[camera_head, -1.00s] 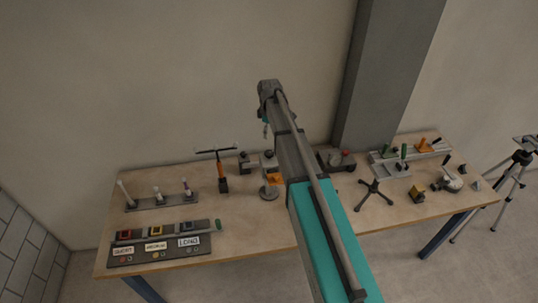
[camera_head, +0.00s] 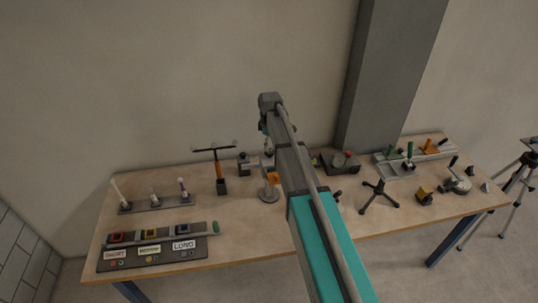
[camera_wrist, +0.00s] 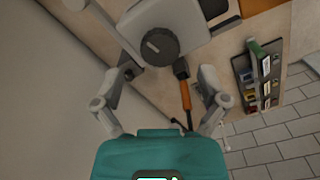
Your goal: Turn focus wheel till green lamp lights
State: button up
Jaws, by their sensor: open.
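In the wrist view a dark round wheel (camera_wrist: 159,47) with a short white mark sits on a pale grey body (camera_wrist: 182,28). I take it for the focus wheel. My gripper (camera_wrist: 160,82) is open, with one finger on each side below the wheel in the picture; I cannot tell whether either touches it. In the head view my gripper (camera_head: 266,143) hangs beyond my arm, over the back of the table, above a small grey device with an orange part (camera_head: 268,194). My arm partly hides that device. I see no lit green lamp.
A three-peg rack (camera_head: 153,202) and a labelled board (camera_head: 150,257) lie further left. A red-knobbed box (camera_head: 340,165) and a black tripod stand (camera_head: 378,197) are right of my arm. The wall stands close behind.

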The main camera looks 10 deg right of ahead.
aim_at(270, 151)
jog(key=shift+f+b, duration=1.5)
jog(key=shift+f, duration=0.35)
jog(key=c, duration=1.1)
